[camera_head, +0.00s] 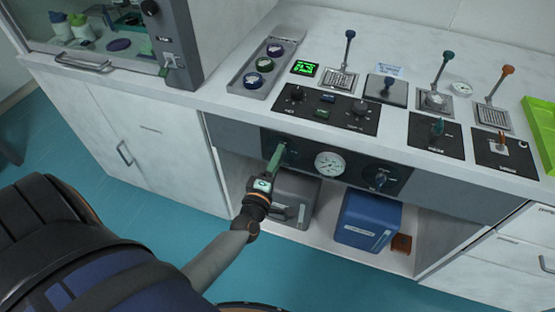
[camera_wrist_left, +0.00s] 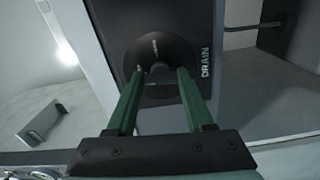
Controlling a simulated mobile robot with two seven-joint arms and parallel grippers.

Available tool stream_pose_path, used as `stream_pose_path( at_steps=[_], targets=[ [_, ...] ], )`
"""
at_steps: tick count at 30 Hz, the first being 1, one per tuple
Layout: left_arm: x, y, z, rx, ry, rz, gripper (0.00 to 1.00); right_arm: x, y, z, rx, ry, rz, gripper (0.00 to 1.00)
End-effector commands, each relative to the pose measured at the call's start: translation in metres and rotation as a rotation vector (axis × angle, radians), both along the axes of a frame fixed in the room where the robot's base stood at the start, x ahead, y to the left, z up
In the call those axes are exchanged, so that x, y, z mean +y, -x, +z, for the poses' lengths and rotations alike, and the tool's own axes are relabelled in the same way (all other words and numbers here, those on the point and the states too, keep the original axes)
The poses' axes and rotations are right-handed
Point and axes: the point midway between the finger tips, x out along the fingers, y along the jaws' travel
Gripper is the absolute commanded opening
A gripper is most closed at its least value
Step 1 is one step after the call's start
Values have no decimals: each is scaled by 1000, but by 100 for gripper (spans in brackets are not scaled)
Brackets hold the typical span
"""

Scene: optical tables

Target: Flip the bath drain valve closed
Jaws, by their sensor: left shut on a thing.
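The drain valve (camera_wrist_left: 158,69) is a dark round knob on a dark panel, with the word DRAIN printed beside it in the left wrist view. My left gripper (camera_head: 279,154) reaches the left part of the front panel in the head view. Its two green fingers (camera_wrist_left: 160,76) stand on either side of the valve's small handle and are shut on it. The fingers and the dim light hide much of the handle, so I cannot tell its exact angle. My right gripper is in neither view.
A round gauge (camera_head: 330,165) and another dark knob (camera_head: 380,179) sit right of the valve. Below are a grey box (camera_head: 297,187) and a blue box (camera_head: 368,220) on an open shelf. Upright levers, including an orange-topped one (camera_head: 507,72), stand on the worktop (camera_head: 225,97).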

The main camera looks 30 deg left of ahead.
Motion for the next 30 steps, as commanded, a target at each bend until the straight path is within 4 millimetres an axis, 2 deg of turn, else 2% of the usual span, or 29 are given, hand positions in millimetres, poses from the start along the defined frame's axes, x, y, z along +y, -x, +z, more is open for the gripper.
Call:
stream_pose_path(
  at_steps=[9, 23, 24, 30],
  targets=[
    [0, 0, -1, -19, 90, -2, 0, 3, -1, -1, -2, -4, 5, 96],
    [-1, 0, -1, -23, 105, -1, 0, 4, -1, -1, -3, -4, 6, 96],
    [-1, 0, -1, -23, 105, -1, 55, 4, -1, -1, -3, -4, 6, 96],
    [0, 0, -1, -23, 104, -1, 77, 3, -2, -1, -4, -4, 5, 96]
  ],
)
